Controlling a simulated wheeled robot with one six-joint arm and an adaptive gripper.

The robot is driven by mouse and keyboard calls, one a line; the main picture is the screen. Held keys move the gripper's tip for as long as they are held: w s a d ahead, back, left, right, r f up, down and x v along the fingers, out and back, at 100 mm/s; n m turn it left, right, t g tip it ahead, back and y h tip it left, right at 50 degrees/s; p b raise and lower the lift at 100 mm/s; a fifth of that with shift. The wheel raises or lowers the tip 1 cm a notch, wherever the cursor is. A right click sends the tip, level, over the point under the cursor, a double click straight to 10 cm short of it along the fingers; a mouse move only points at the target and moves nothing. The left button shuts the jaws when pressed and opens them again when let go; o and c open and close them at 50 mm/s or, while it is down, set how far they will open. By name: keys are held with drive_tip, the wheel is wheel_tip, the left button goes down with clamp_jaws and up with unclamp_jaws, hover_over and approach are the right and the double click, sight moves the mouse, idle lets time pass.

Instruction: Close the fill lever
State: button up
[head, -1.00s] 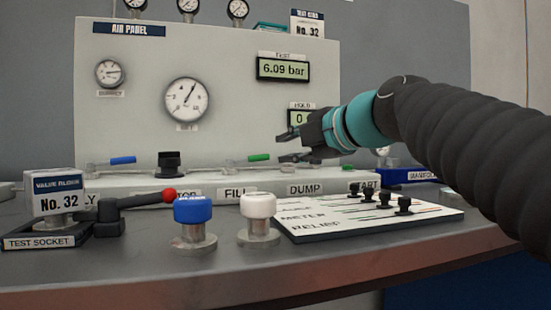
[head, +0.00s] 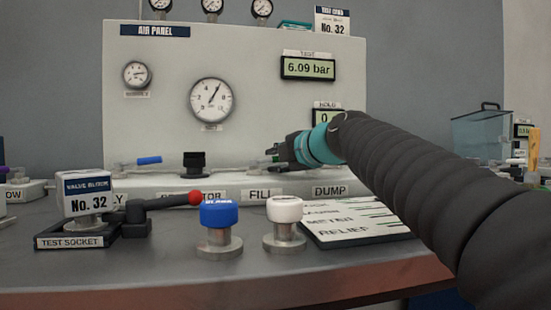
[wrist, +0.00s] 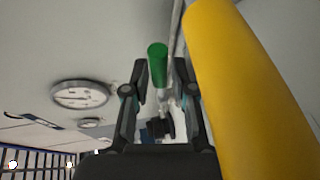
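The fill lever has a green handle (wrist: 157,65), which in the wrist view stands between the two fingers of my gripper (wrist: 160,78). The fingers are spread, with a gap clear on the right of the handle; contact on the left is hard to tell. In the head view my gripper (head: 274,152) is in front of the air panel (head: 150,90), above the FILL label (head: 260,195), and hides most of the lever. The test display (head: 308,68) reads 6.09 bar.
A large yellow bar (wrist: 245,80) fills the right of the wrist view, close to my gripper. A blue-handled lever (head: 148,160) and a black knob (head: 194,163) are left along the panel. Blue (head: 219,215) and white (head: 284,210) capped fittings stand on the bench in front.

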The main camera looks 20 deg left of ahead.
drive_tip(key=shift+w+a, duration=0.2)
clamp_jaws()
